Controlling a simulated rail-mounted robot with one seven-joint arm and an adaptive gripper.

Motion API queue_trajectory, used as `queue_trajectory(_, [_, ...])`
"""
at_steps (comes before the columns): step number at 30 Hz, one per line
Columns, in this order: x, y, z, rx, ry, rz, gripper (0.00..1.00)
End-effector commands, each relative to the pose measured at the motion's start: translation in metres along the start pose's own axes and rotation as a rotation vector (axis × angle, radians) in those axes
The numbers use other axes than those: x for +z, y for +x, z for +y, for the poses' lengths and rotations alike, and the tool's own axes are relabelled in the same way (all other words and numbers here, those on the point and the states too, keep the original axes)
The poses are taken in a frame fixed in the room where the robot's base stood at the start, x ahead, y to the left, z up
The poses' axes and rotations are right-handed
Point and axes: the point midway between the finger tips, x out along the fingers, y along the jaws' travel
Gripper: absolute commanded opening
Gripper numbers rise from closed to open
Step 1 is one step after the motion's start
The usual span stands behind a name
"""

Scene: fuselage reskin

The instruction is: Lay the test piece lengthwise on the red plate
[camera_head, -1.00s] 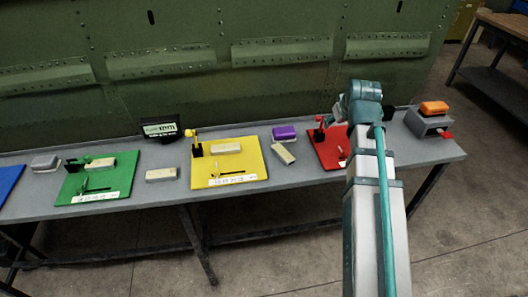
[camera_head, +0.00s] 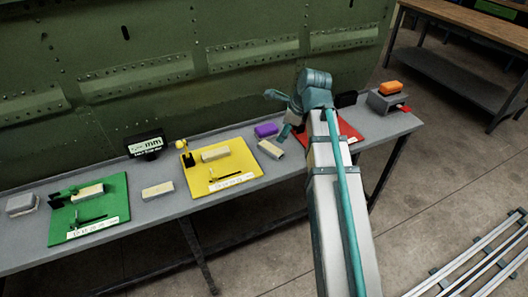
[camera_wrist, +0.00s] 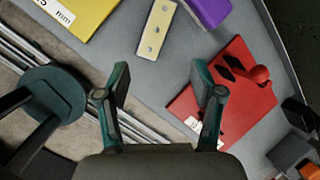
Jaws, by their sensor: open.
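The red plate (camera_head: 347,134) lies toward the right end of the bench, partly hidden by my arm. In the wrist view the red plate (camera_wrist: 233,112) is at the right, with a red-knobbed fixture on it. A cream block (camera_head: 270,149), likely the test piece, lies on bare bench left of the red plate. It also shows in the wrist view (camera_wrist: 157,28), beyond the fingertips, with dark spots on its top. My gripper (camera_wrist: 161,82) is open and empty, above the bench between block and plate. In the head view my arm mostly hides it.
A purple block (camera_head: 266,130) lies close behind the cream block. The yellow plate (camera_head: 236,181) and green plate (camera_head: 112,195) each hold a cream block; another cream block (camera_head: 157,191) lies between them. An orange block (camera_head: 390,88) sits on a grey stand at right.

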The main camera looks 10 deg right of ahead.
Motion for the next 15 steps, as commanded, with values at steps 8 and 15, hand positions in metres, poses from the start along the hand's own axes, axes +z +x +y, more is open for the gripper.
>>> queue_trajectory(8, [-0.001,0.0,0.007,0.03,0.399,0.011,0.67])
queue_trajectory(15, [-0.001,0.015,0.008,0.032,0.463,0.014,0.67])
